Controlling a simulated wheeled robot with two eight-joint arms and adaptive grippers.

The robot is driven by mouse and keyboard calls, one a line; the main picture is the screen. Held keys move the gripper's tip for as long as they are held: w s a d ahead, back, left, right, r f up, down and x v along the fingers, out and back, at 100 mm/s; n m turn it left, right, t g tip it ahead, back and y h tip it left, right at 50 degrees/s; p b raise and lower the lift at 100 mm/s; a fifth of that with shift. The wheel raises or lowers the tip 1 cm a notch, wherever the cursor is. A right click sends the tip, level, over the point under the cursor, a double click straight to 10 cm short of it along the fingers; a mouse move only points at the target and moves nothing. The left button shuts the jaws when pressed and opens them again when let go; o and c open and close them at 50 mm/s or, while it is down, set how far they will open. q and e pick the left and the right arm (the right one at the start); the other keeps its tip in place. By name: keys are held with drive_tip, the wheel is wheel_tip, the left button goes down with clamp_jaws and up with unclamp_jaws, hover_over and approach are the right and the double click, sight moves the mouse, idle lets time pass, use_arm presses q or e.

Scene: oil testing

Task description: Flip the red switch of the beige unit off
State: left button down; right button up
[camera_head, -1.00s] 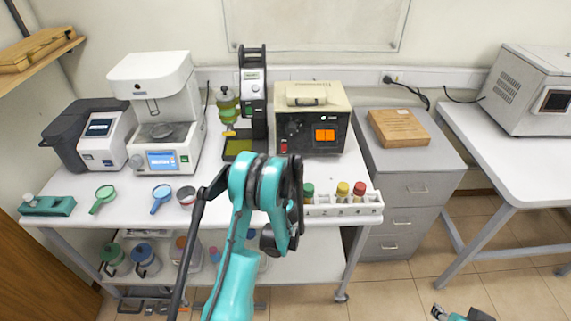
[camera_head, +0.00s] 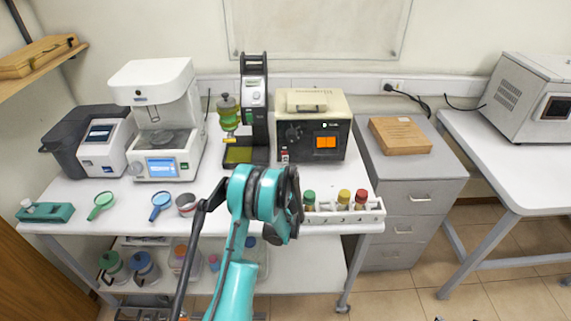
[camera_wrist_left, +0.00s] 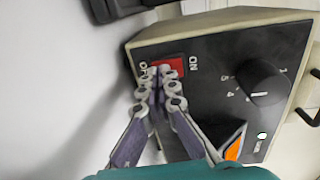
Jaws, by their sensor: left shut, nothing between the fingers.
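The beige unit (camera_head: 335,107) stands at the back right of the white table, its black front facing me. Its red switch (camera_wrist_left: 174,65) shows in the left wrist view between the OFF and ON markings, beside a round knob (camera_wrist_left: 262,83). My left gripper (camera_wrist_left: 160,74) is shut and empty. Its fingertips overlap the lower part of the switch, near the OFF side; I cannot tell if they press it. The fingertips cover part of the switch, so its position is unclear. In the head view my arm hides most of the left gripper.
A rack (camera_head: 326,217) with several capped bottles lies at the table's front right, close to my left arm. A black instrument (camera_head: 254,100) stands just left of the unit. A grey cabinet (camera_head: 410,180) with a wooden box (camera_head: 399,136) is to the right.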

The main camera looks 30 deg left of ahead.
use_arm(q)
drive_tip(key=shift+v, duration=3.75)
use_arm(e)
drive_tip(key=shift+f, duration=0.15)
use_arm(q)
drive_tip(key=shift+f, duration=0.15)
